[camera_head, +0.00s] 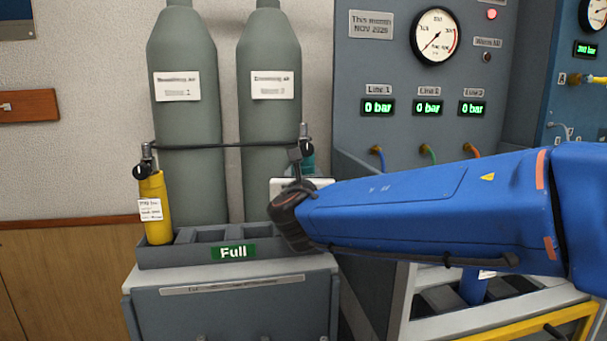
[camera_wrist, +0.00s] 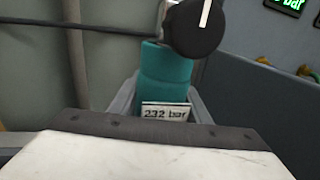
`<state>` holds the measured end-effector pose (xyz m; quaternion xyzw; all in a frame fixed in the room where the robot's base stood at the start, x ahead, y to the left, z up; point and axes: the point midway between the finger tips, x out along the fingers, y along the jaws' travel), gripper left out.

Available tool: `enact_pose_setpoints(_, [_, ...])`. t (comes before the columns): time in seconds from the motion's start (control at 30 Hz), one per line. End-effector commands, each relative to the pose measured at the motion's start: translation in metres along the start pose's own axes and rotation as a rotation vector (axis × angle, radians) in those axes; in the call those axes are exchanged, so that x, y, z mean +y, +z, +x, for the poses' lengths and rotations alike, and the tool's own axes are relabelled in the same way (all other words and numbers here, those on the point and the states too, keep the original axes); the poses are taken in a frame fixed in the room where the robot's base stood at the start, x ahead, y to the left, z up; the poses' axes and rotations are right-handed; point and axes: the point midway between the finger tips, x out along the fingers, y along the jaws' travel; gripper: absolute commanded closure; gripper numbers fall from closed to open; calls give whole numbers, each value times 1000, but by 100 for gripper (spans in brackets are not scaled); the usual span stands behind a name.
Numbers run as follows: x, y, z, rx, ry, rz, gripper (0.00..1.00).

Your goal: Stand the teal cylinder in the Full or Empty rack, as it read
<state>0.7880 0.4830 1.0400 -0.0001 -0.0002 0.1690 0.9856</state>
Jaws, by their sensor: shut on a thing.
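The teal cylinder (camera_head: 308,160) shows in the head view only at its upper part, above the right end of the Full rack (camera_head: 185,254). The wrist view shows more of the teal cylinder (camera_wrist: 165,72), upright or nearly so, with a black knob at its top and a label reading 232 bar. My gripper (camera_wrist: 162,100) is shut on it, one grey finger on each side. In the head view my wrist hides the fingers and the cylinder's base, so I cannot tell whether it rests in the rack.
A yellow cylinder (camera_head: 154,205) stands in the Full rack's left end, with empty slots beside it. Two tall grey-green cylinders (camera_head: 183,110) stand behind, with a dark strap across them. The grey gauge panel (camera_head: 400,75) rises at right, with hoses below its displays.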

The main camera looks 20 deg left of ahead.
Motion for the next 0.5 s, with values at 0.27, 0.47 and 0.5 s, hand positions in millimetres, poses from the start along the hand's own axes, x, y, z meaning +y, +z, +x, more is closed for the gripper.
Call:
enact_pose_setpoints(0.27, [0,-1,0,-3,0,1,88])
enact_pose_setpoints(0.47, [0,-3,0,-3,0,1,88])
enact_pose_setpoints(0.5, [0,-3,0,-3,0,1,88])
